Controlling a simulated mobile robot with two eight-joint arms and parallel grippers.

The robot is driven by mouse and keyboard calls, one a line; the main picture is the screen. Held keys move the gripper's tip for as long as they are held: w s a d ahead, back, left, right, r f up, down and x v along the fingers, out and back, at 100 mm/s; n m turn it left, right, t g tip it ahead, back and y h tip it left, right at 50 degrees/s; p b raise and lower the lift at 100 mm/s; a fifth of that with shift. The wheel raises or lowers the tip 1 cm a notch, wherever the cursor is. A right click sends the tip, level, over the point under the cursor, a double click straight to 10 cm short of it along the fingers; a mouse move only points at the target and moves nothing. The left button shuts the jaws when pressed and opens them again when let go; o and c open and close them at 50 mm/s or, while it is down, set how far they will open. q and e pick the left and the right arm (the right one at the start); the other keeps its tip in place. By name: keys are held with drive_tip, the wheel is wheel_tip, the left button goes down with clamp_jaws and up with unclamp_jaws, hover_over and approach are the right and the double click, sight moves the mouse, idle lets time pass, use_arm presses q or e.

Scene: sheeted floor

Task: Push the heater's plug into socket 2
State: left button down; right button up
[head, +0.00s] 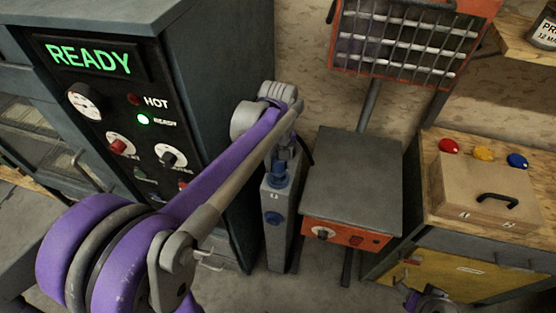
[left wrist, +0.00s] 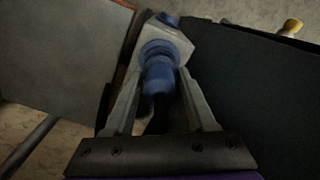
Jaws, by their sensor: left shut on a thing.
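The heater has an orange grille head (head: 408,42) above a grey-topped box with an orange front (head: 345,236). A narrow grey socket post (head: 278,245) stands left of it. My left gripper (head: 280,152) is shut on the blue plug (head: 278,174), at the upper part of the post. In the left wrist view the plug (left wrist: 158,78) sits between the fingers, in line with a round blue socket (left wrist: 160,49); whether it is fully seated I cannot tell. My right gripper (head: 430,300) shows only partly at the bottom edge.
A dark cabinet (head: 225,80) with a lit READY display (head: 88,57) stands close left of the post. The gap between cabinet and heater is narrow.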

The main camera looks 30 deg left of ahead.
use_arm(q)
drive_tip(key=shift+f+b, duration=0.3)
drive_tip(key=shift+f, duration=0.25)
idle(1.1)
drive_tip(key=shift+f, duration=0.3)
drive_tip(key=shift+f+b, duration=0.45)
drive_tip(key=shift+c, duration=0.7)
unclamp_jaws()
drive_tip(key=shift+r, duration=0.1)
